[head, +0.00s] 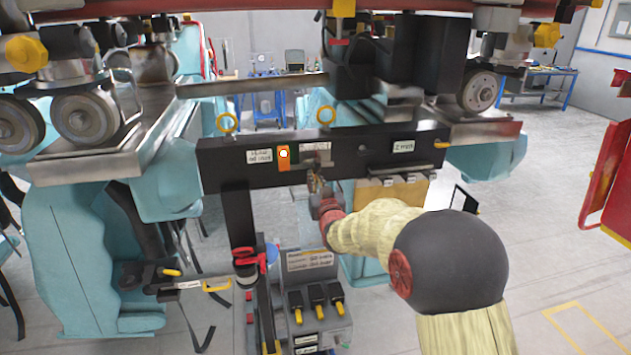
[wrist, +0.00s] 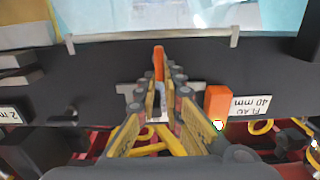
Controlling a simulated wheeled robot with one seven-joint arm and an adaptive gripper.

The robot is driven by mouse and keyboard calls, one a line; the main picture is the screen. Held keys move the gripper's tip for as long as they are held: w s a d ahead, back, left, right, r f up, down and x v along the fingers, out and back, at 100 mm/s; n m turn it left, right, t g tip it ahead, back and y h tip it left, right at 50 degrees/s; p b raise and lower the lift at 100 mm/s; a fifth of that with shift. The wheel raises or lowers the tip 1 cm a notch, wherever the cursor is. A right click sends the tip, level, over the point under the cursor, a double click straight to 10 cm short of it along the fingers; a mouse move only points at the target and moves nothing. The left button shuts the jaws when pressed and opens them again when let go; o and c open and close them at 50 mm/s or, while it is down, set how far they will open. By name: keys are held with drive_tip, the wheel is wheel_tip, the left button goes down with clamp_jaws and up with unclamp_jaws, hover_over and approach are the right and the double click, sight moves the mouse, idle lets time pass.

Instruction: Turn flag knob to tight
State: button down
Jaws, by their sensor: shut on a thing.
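A black beam (head: 345,160) carries an orange flag block (head: 284,160) beside a white label that reads FLAG 40 mm (head: 259,155). In the wrist view the beam is upside down, with the orange block (wrist: 217,103) right of my fingers. My gripper (head: 318,182) reaches the beam's front, right of the block. In the wrist view my gripper (wrist: 159,88) is closed around a narrow piece with an orange end (wrist: 159,62), which looks like the flag knob. A grey metal bar shows on both sides of it. The fingers hide most of the knob, and its marking is not readable.
Wheel assemblies (head: 85,115) flank the beam. Open floor lies at the right.

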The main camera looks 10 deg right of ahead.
drive_tip(key=shift+f+m+b, duration=0.1)
drive_tip(key=shift+m+b, duration=0.2)
drive_tip(key=shift+b, duration=0.2)
drive_tip(key=shift+d+f+m+b, duration=0.35)
drive_tip(key=shift+m+b, duration=1.8)
drive_tip(key=shift+m, duration=0.7)
drive_tip(key=shift+d+f+m+b, duration=0.35)
drive_tip(key=shift+m+b, duration=1.75)
drive_tip(key=shift+m, duration=0.8)
drive_tip(key=shift+d+f+m+b, duration=0.25)
drive_tip(key=shift+f+m+b, duration=0.1)
drive_tip(key=shift+m+b, duration=2.15)
drive_tip(key=shift+m+p, duration=0.35)
drive_tip(key=shift+m, duration=0.2)
drive_tip(key=c, duration=2)
unclamp_jaws()
drive_tip(key=shift+o, duration=0.4)
drive_tip(key=shift+r, duration=0.1)
drive_tip(key=shift+s, duration=0.1)
